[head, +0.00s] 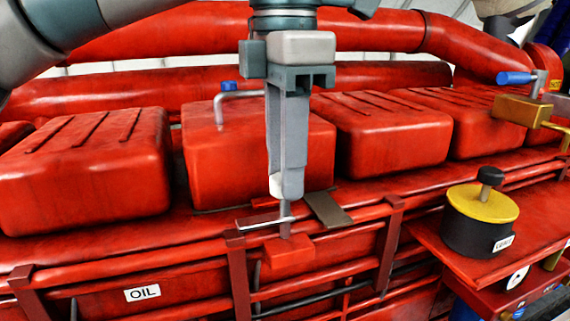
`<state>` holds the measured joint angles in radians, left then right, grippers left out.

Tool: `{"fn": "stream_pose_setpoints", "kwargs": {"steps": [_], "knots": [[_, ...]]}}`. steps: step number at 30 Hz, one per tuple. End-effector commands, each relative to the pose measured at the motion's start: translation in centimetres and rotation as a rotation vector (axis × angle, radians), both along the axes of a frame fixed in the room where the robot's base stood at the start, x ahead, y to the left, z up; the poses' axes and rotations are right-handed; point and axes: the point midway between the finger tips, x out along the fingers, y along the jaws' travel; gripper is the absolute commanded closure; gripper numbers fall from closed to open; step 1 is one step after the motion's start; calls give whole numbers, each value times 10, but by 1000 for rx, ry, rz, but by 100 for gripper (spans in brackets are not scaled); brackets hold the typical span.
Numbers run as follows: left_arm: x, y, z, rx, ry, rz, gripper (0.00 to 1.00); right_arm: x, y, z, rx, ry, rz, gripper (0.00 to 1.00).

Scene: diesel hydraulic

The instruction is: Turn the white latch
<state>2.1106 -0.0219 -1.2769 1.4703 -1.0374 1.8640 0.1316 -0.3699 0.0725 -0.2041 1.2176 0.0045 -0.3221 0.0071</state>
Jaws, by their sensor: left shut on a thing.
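The white latch (262,223) is a thin pale bar at the lower middle of the head view. It lies nearly level and points left from a short grey upright post above a red block (288,254). My left gripper (287,192) comes down from above and points straight down. Its fingers are closed together at the right end of the latch, around the top of the post. The fingers hide the exact contact.
Large red engine covers (82,170) stand behind the latch, with thick red pipes above. A blue-tipped lever (228,89) is behind my left gripper. Red rails run along the front. A yellow-topped black knob (482,205) and a brass valve (522,108) are at right.

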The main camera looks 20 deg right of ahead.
Motion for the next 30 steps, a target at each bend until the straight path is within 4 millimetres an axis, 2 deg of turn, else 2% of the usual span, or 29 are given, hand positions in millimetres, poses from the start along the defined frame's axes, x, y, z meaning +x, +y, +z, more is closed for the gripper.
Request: {"fn": "stream_pose_setpoints", "kwargs": {"steps": [9, 10, 12, 30], "knots": [[1, 0, 1, -2, -1, 5, 93, 0, 0, 1, 0, 0, 0, 69], [1, 0, 1, -3, -1, 4, 66, 0, 0, 1, 0, 0, 0, 69], [1, 0, 1, -2, -1, 4, 52, 0, 0, 1, 0, 0, 0, 69], [0, 0, 4, -1, 0, 2, 52, 0, 0, 0, 0, -1, 0, 69]]}}
